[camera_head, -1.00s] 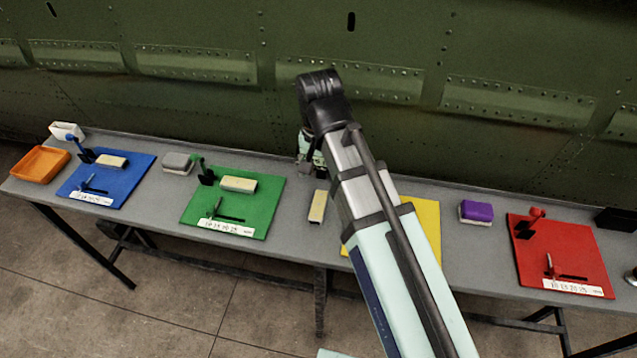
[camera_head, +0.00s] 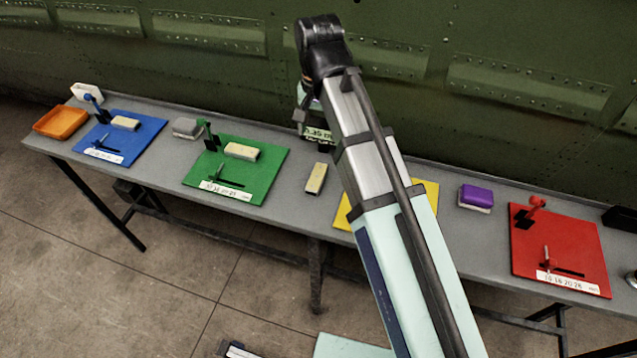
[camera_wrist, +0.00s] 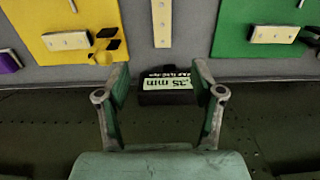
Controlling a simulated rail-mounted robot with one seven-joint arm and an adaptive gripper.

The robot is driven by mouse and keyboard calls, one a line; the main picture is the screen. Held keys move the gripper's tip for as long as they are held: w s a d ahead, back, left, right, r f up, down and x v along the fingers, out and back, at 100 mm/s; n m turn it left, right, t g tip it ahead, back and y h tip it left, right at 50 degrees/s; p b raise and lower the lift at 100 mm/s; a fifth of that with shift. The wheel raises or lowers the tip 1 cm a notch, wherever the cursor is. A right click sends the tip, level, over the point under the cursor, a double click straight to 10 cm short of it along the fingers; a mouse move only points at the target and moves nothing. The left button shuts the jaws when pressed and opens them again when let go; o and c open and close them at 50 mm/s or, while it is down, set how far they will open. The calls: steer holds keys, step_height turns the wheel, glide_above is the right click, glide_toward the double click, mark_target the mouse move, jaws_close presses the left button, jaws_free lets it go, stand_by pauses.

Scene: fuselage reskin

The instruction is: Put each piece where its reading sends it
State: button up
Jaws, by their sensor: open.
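My gripper (camera_wrist: 161,74) is open and empty in the wrist view. Between its fingers in that view is a black gauge (camera_wrist: 165,97) with a pale display ending in "35 mm"; its leading digits are unclear. The gauge (camera_head: 318,134) stands at the table's back edge. A cream strip (camera_head: 316,178) lies in front of it on bare table, also in the wrist view (camera_wrist: 162,22). Cream blocks lie on the blue mat (camera_head: 125,123), green mat (camera_head: 241,151) and yellow mat (camera_wrist: 68,40). A grey block (camera_head: 186,127) and purple block (camera_head: 475,196) lie on bare table.
The blue mat (camera_head: 130,147), green mat (camera_head: 262,182), yellow mat (camera_head: 428,200) and red mat (camera_head: 590,240) carry posts and printed scales. An orange tray (camera_head: 61,122) and white holder (camera_head: 88,92) stand far left. The riveted green fuselage (camera_head: 210,60) rises behind the table.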

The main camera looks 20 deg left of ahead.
steer(key=p, duration=0.2)
glide_above(317, 176)
step_height(317, 176, down, 11)
steer(key=shift+f+p, duration=0.75)
steer(key=shift+f, duration=1.9)
jaws_close()
